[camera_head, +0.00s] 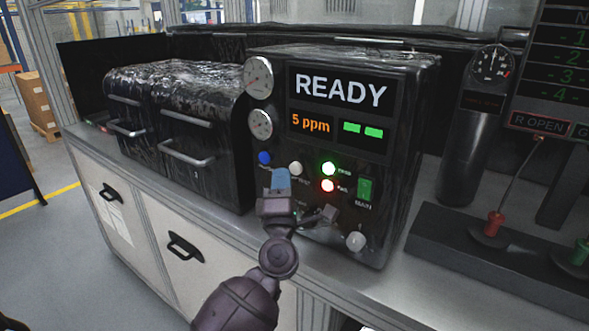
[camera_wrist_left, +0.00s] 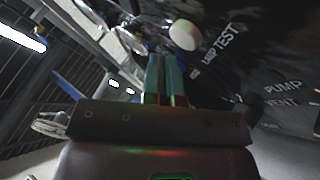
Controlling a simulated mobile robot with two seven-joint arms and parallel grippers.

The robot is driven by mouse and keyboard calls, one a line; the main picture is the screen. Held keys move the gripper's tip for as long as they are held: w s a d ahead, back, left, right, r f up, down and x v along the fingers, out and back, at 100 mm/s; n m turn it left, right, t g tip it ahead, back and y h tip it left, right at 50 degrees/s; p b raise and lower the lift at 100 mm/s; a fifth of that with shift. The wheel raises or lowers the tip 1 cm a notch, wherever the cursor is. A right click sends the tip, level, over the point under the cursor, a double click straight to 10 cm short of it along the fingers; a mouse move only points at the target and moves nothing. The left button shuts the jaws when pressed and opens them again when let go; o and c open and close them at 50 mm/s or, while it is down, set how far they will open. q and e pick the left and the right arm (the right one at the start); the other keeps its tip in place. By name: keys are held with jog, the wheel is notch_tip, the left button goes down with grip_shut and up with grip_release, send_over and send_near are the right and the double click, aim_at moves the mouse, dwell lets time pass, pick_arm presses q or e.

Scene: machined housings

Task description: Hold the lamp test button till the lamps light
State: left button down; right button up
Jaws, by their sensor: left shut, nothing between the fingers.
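The lamp test button (camera_head: 296,168) is a pale round button on the front of the black panel box. In the left wrist view the button (camera_wrist_left: 184,35) sits beside its "LAMP TEST" lettering. My left gripper (camera_head: 281,171) is shut and empty, its blue-green fingertips just left of and slightly below the button in the head view. In the wrist view the fingertips (camera_wrist_left: 166,58) end just short of the button's edge; I cannot tell whether they touch the panel. The green lamp (camera_head: 328,168) and the red lamp (camera_head: 327,185) are lit. My right gripper is not in view.
A blue button (camera_head: 264,158) sits to the left, below two gauges. A green main switch (camera_head: 364,189), a grey lever (camera_head: 328,214) and a pale knob (camera_head: 355,241) lie to the right. The display (camera_head: 340,90) reads READY.

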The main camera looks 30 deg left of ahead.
pick_arm(q)
jog(key=shift+s+a+p, duration=0.15)
jog(key=shift+s+p, duration=0.5)
jog(key=shift+s, duration=1.8)
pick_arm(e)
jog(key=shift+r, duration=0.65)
